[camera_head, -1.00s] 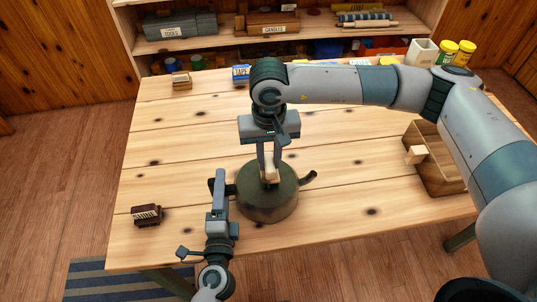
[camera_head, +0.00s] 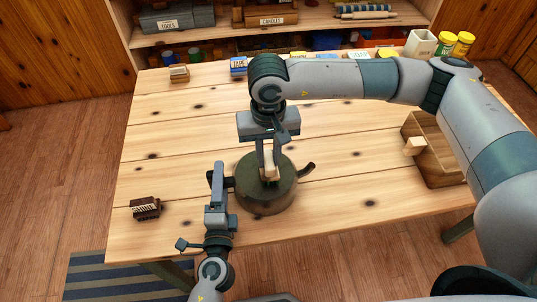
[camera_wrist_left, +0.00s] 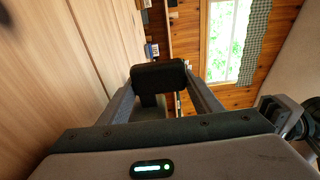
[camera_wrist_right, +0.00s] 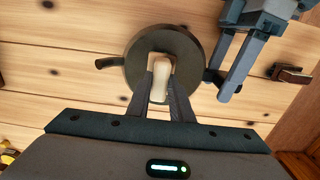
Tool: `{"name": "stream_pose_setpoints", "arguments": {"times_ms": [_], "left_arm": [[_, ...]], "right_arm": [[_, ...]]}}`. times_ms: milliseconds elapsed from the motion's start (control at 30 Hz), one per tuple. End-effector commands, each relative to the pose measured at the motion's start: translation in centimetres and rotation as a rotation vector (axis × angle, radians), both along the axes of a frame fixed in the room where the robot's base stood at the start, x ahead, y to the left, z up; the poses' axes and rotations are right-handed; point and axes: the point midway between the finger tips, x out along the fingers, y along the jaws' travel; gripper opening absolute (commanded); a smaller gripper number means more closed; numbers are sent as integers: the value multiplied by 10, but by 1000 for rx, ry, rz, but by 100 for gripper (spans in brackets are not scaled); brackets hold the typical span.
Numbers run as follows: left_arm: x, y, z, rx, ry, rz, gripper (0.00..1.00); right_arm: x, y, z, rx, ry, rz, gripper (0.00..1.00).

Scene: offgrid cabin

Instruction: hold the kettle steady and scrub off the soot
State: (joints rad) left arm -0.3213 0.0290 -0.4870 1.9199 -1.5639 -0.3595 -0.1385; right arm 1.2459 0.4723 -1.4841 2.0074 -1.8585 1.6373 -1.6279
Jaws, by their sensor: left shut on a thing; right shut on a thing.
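The dark olive kettle (camera_head: 266,197) stands upright near the table's front edge. Its spout points right in the head view, and left in the right wrist view (camera_wrist_right: 137,72). My left gripper (camera_head: 226,181) is shut on the kettle's black handle (camera_wrist_left: 158,76), on the kettle's left side. My right gripper (camera_head: 268,165) is above the kettle, pointing down. It is shut on a pale, cream-coloured scrubbing tool (camera_wrist_right: 160,72), which appears to touch the kettle's top. The tool's lower face is hidden. I cannot make out how much soot is on the kettle.
A wooden open box (camera_head: 445,165) with a pale block stands at right, under my right arm. Tins and small boxes line the back edge. The table's left half is mostly clear.

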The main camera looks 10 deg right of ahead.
Motion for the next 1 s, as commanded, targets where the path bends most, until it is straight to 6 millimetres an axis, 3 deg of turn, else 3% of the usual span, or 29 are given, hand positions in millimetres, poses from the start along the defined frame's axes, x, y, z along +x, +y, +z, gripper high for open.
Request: {"name": "stream_pose_setpoints", "arguments": {"times_ms": [33,1000], "left_arm": [[-2,1,-7,5,11,0,15],[-2,1,-7,4,12,0,15]], "right_arm": [[0,0,-1,0,-1,0,0],[-26,1,-3,0,2,2,0]]}}
